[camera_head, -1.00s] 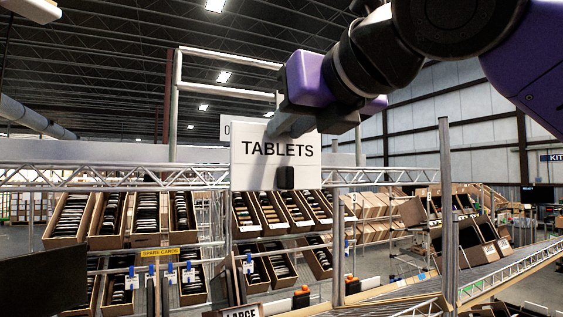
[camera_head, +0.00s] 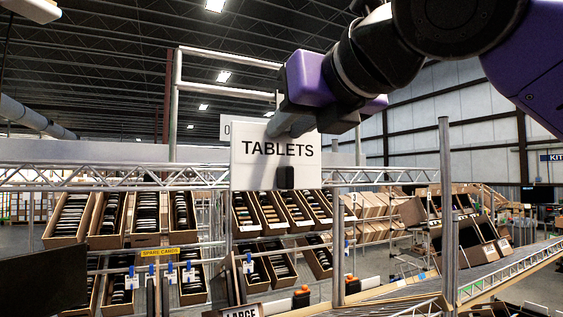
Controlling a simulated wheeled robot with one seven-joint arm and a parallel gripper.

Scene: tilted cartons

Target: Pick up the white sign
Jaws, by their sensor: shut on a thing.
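The white sign (camera_head: 252,172) reads "TABLETS" in black letters and hangs upright at the middle, in front of the metal truss rail. A small black block shows at its lower edge. My gripper (camera_head: 284,128) reaches in from the upper right, and its grey fingers are at the sign's top edge, shut on it. The fingertips are partly hidden, so the exact grip is hard to see.
A metal truss rail (camera_head: 110,177) runs across behind the sign. Tilted cartons (camera_head: 70,218) with dark items stand in rows below. A steel post (camera_head: 447,200) rises at the right. Another white sign (camera_head: 227,128) is partly hidden behind.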

